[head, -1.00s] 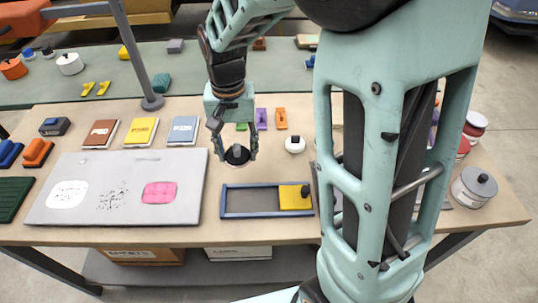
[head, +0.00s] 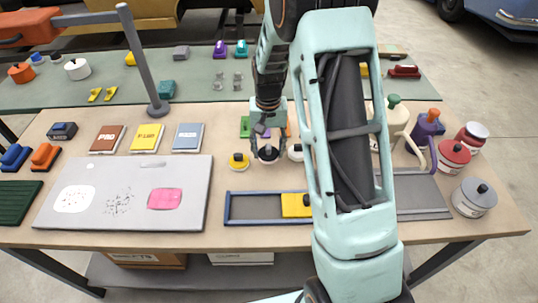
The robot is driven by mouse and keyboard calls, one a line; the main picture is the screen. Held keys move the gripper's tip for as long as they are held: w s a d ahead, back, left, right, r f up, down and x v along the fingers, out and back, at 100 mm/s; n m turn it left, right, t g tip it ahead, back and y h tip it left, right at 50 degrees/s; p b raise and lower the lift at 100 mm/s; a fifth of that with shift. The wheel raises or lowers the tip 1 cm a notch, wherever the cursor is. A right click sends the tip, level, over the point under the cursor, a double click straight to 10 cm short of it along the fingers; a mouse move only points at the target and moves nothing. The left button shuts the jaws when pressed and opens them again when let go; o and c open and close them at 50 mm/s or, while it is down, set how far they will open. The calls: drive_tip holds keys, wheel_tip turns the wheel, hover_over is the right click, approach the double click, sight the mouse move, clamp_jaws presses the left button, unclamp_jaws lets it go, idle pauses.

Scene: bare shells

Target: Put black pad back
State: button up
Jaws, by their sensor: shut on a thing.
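The black pad (head: 268,154) is a small round dark disc with a knob on top. My gripper (head: 268,154) is shut on it from above, near the middle of the table. It sits between a yellow round pad (head: 238,162) on its left and a white round pad (head: 296,152) on its right. I cannot tell whether the black pad touches the table. My forearm hides part of the table to the right.
A blue-framed tray (head: 262,208) with a yellow block (head: 296,205) lies in front. A grey board (head: 130,195) with white, speckled and pink patches lies left. Three booklets (head: 146,139) and a grey post (head: 140,60) stand behind it. Pots (head: 474,197) stand at the right.

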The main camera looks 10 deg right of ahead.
sight(269, 156)
drive_tip(key=shift+w+d+f, duration=0.1)
drive_tip(key=shift+d+f, duration=0.05)
drive_tip(key=shift+f, duration=1.55)
drive_tip(key=shift+f, duration=0.15)
drive_tip(key=o, duration=1.1)
wheel_tip(269, 156, up, 12)
drive_tip(key=shift+r, duration=0.15)
